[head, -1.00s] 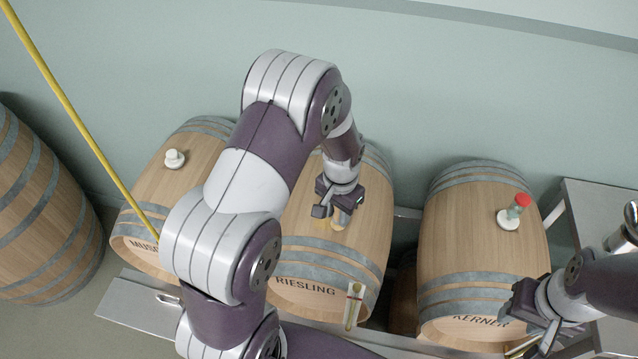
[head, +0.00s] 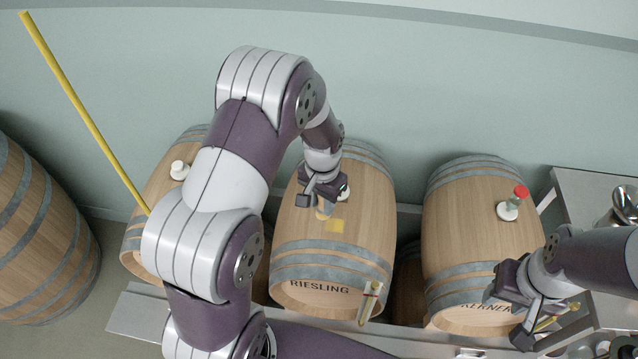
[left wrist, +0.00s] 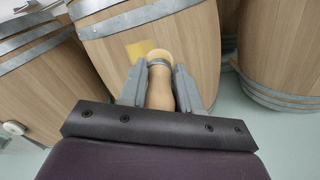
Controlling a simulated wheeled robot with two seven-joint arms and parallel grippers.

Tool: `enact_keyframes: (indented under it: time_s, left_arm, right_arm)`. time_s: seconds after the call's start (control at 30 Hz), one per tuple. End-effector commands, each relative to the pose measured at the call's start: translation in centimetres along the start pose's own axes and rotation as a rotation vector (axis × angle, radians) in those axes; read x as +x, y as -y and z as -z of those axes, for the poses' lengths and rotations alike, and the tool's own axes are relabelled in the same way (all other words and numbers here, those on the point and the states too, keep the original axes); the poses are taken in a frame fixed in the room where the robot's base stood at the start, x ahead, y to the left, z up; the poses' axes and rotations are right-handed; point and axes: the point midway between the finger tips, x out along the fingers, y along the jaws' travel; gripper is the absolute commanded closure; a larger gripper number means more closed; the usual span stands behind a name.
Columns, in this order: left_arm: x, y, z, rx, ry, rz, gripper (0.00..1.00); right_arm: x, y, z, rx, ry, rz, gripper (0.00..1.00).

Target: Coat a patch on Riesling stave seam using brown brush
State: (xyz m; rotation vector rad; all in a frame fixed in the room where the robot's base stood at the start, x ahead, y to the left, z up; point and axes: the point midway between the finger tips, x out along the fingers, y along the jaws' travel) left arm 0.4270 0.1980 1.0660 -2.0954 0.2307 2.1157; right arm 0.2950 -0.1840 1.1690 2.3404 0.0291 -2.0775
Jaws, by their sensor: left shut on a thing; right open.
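The Riesling barrel (head: 352,205) lies on its side in the middle of the head view, its name on the front end. A yellow patch (head: 336,226) shows on its upper side; it also shows in the left wrist view (left wrist: 138,50). My left gripper (head: 322,198) is shut on the brown brush (left wrist: 160,92), whose rounded tan handle sits between the fingers. The brush's pale head (left wrist: 159,55) is just beside the patch; I cannot tell whether it touches the wood. My right gripper (head: 524,336) is open, in front of the Kerner barrel (head: 478,225).
A glass tube (head: 369,304) is on the Riesling barrel's front. A white bung with a red-topped fitting (head: 512,204) is on the Kerner barrel. Another barrel (head: 165,215) with a white bung (head: 179,170) is partly behind my left arm. A steel table (head: 590,190) is at right.

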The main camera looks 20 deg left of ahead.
Motion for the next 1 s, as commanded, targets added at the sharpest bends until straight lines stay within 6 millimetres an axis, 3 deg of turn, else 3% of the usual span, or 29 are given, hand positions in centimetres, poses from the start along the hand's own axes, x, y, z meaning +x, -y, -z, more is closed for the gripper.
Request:
enact_keyframes:
  time_s: [0.4, 1.0]
  left_arm:
    - [-4.0, -0.1, 0.5, -0.001, -0.001, 0.0, 0.98]
    - [-4.2, -0.1, 0.6, -0.001, -0.001, 0.0, 0.98]
  right_arm:
    - [-3.3, 0.0, 0.4, 0.0, 0.0, 0.0, 0.57]
    - [-3.4, 0.0, 0.4, 0.0, 0.0, 0.0, 0.57]
